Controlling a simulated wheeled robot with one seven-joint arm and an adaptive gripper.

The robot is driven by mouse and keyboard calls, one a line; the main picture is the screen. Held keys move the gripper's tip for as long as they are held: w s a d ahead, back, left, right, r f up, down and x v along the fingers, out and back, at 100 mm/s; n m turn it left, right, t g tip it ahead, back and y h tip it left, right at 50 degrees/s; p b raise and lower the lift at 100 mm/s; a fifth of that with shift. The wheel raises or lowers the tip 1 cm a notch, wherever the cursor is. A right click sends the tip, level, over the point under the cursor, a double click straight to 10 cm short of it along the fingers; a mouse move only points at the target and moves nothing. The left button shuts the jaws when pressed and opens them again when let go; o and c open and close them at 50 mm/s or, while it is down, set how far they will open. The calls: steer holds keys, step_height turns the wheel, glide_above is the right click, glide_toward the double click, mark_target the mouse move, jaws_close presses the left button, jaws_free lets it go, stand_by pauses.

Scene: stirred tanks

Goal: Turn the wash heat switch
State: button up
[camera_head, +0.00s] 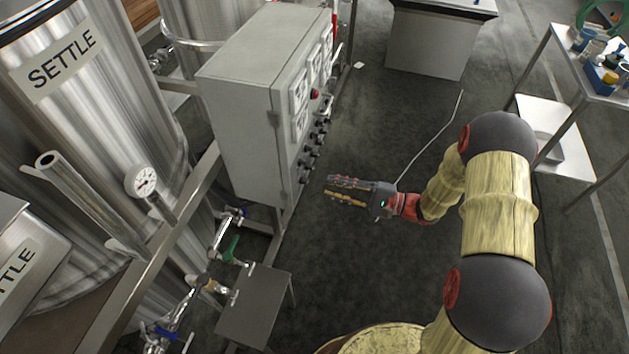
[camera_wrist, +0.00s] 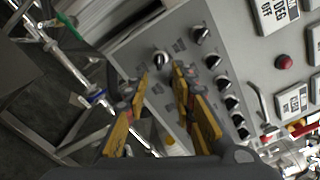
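A grey control cabinet (camera_head: 238,125) stands left of my gripper in the head view. Its panel carries a row of small black knobs (camera_head: 308,165). In the wrist view, one black rotary knob (camera_wrist: 161,59) sits apart from a row of several others (camera_wrist: 212,62) to its right. The labels are too small to read, so I cannot tell which is the wash heat switch. My gripper (camera_head: 326,186) is open and empty, pointing at the panel's lower part. In the wrist view, the single knob appears just ahead, between the fingertips (camera_wrist: 160,74), with no visible contact.
A red button (camera_wrist: 285,62) and labelled meters (camera_wrist: 292,100) are on the panel beyond the knob row. Steel SETTLE tanks (camera_head: 130,120), a frame and pipes with valves (camera_head: 228,250) stand left of and below the cabinet. A table (camera_head: 590,75) stands far right.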

mark_target(304, 181)
steer(key=b+x, duration=0.1)
steer(key=x, duration=0.5)
steer(key=shift+a, duration=0.3)
steer(key=shift+c, duration=0.9)
steer(key=c, duration=0.4)
jaws_close()
